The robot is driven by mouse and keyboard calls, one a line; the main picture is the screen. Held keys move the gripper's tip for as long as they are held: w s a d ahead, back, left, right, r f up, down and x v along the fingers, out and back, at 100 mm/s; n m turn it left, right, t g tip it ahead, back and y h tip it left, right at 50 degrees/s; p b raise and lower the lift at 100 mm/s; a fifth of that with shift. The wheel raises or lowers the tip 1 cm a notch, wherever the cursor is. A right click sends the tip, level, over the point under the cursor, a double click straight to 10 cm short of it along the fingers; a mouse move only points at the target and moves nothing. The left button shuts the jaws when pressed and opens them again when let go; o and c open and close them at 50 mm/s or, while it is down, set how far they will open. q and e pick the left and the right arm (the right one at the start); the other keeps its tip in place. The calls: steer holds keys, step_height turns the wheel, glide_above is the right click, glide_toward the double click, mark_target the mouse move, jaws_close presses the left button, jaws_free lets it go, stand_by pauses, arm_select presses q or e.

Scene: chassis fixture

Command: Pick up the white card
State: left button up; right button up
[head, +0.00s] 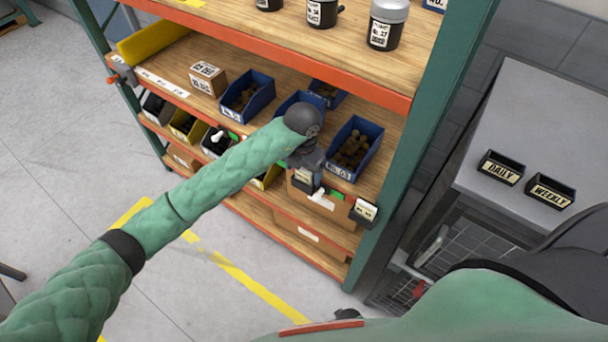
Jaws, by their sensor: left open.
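My left gripper (307,168) is at the front of the lower shelf, below its dark round wrist, pointing down. Its jaws are open; the fingertips are small and partly hidden. I cannot tell whether the gripper touches the white card. A dark holder with a white label (366,210) hangs to the right. My right gripper is not in view.
Blue bins (354,150) with brown parts stand on the shelf close around the gripper. A green rack post (425,120) rises to the right. Black jars (386,25) stand on the upper shelf. A grey table (535,120) holds two labelled trays. The floor in front is clear.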

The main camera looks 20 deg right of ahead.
arm_select(q)
steer(key=shift+f, duration=0.25)
steer(key=c, duration=1.1)
steer(key=shift+o, duration=0.2)
